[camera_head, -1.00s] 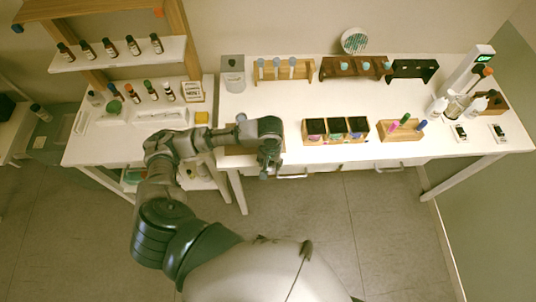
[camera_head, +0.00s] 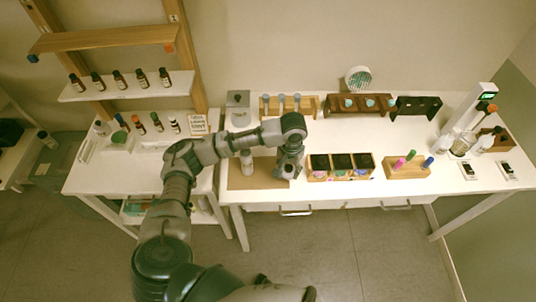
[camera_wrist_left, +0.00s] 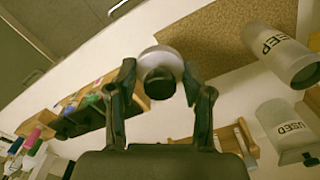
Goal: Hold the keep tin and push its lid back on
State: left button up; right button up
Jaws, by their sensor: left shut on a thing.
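My right gripper is not in view.
A wooden box of dark compartments (camera_head: 340,172) stands close right of the gripper. A marker block (camera_head: 407,168) is farther right. A grey canister (camera_head: 238,110) and tube racks (camera_head: 289,106) line the back. Bare tabletop lies between the rows.

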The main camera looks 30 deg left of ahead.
aim_at(246, 162)
jog(key=j+u, duration=0.15)
jog(key=u, duration=0.2)
jog(key=j+u, duration=0.15)
jog(key=u, duration=0.2)
jog(key=i+j+u, duration=0.1)
jog(key=u, duration=0.25)
